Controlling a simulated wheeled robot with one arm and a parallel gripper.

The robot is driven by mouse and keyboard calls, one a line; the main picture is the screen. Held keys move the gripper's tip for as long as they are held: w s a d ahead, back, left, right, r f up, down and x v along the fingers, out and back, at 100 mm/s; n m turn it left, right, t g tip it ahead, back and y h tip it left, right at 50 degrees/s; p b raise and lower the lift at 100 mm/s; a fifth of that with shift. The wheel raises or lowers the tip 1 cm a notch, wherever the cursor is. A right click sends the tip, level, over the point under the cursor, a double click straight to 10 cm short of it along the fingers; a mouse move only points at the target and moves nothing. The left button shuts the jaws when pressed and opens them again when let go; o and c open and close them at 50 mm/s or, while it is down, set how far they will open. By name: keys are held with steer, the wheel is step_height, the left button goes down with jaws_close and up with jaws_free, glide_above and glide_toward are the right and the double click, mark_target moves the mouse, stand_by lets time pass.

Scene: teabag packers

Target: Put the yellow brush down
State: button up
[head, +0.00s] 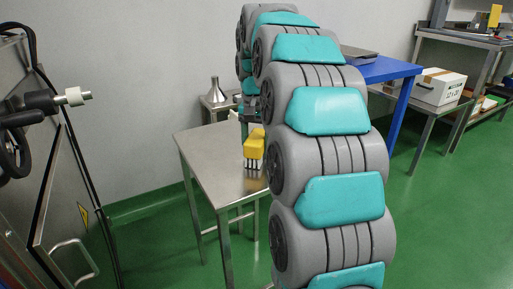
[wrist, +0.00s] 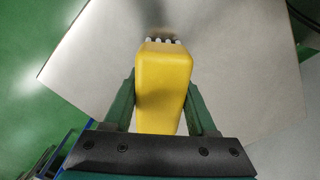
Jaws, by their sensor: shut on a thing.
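The yellow brush (head: 254,145) has a yellow block body and pale bristles pointing down in the head view. It is over the small steel table (head: 200,150); I cannot tell whether the bristles touch the top. In the wrist view the brush (wrist: 163,85) sits between the two green fingers of my gripper (wrist: 162,100), which is shut on it. Bristle tips show at its far end, above the pale table top (wrist: 240,75). In the head view my gripper is mostly hidden behind my arm.
A metal funnel (head: 214,93) stands on a steel stand behind the table. A blue table (head: 392,70) is behind my arm, with a white box (head: 440,87) on a bench to its right. A steel machine (head: 55,190) stands at left. The table's left part is clear.

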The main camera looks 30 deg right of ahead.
steer(key=shift+f, duration=0.15)
steer(key=o, duration=1.2)
